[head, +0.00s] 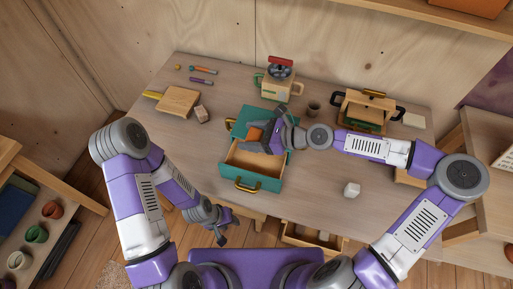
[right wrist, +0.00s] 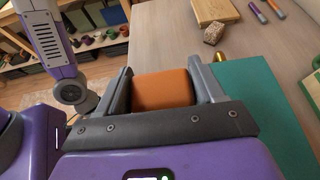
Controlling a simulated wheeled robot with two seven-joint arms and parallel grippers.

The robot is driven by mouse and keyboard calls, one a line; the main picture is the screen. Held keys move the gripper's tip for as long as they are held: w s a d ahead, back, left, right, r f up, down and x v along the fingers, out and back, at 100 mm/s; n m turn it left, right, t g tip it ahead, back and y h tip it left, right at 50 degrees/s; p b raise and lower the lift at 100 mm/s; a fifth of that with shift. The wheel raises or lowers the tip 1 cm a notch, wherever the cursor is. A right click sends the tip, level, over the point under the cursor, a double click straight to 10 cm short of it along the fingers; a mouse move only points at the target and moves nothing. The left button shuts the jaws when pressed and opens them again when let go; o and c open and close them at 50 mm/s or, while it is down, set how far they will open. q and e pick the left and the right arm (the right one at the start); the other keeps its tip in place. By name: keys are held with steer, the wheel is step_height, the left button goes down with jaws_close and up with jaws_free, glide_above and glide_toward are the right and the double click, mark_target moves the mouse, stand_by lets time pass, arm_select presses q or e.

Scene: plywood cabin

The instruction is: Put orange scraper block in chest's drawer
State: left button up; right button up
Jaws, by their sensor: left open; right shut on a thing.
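The orange scraper block (head: 255,134) is held between the fingers of my right gripper (head: 261,131). In the right wrist view the block (right wrist: 161,89) sits between the two grey fingers. The teal chest (head: 258,113) stands on the table, with its wooden-floored drawer (head: 251,161) pulled open toward me. The block is above the chest, near the back of the open drawer; its exact height is unclear. My left gripper (head: 222,222) is open and empty, low in front of the table edge, away from the chest.
A wooden board (head: 179,101) and a small block (head: 201,114) lie left of the chest. A pale cube (head: 352,189) lies on the right. The table front left is clear.

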step_height(320, 180, down, 10)
steer(key=b, duration=0.3)
stand_by(0.3)
steer(key=shift+f, duration=0.45)
steer(key=o, duration=0.8)
steer(key=shift+c, duration=0.2)
